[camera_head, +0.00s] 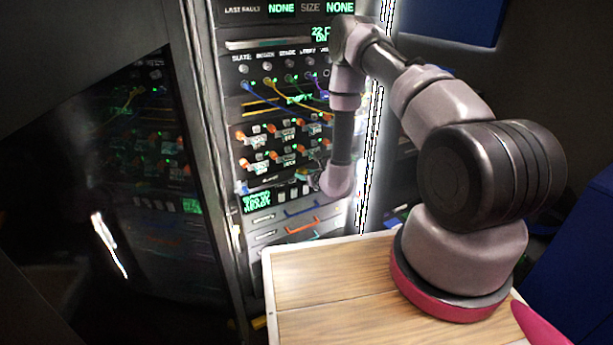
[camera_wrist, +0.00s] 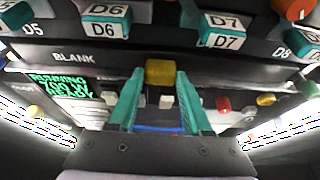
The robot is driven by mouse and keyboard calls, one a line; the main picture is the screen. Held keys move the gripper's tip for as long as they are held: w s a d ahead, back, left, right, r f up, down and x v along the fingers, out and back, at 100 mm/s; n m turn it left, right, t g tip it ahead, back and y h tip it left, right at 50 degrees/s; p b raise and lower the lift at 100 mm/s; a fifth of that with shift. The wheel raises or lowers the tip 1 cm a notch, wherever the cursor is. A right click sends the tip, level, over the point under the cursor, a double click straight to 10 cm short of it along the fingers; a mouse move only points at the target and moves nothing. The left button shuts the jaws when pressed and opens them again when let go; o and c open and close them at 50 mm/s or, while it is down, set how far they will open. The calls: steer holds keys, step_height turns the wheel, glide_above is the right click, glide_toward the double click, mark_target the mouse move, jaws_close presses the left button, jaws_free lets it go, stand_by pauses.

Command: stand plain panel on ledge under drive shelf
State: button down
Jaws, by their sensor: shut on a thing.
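In the wrist view a dark plain panel (camera_wrist: 105,64) labelled BLANK spans the picture below the drive shelf. A yellow knob (camera_wrist: 160,72) stands at the panel's middle, between the teal fingertips of my gripper (camera_wrist: 160,78). My gripper is shut on this knob. The drive shelf shows in the head view (camera_head: 262,146) with two rows of orange-handled drives, and drives labelled D6 (camera_wrist: 106,24) and D7 (camera_wrist: 226,32) show above the panel in the wrist view. In the head view my wrist hides most of the panel and gripper. I cannot make out the ledge clearly.
A green display (camera_head: 257,200) sits low on the rack, with coloured buttons (camera_wrist: 266,99) to the right in the wrist view. Drawers with blue and orange (camera_head: 302,226) handles are below. Cables (camera_head: 262,100) hang above the drives. A wooden table top (camera_head: 315,290) stands in front.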

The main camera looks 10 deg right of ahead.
steer(key=shift+w+a, duration=0.1)
steer(key=shift+w, duration=0.25)
steer(key=shift+c, duration=1.3)
jaws_free()
steer(key=shift+s, duration=0.1)
steer(key=v, duration=1)
steer(key=shift+s+r, duration=0.25)
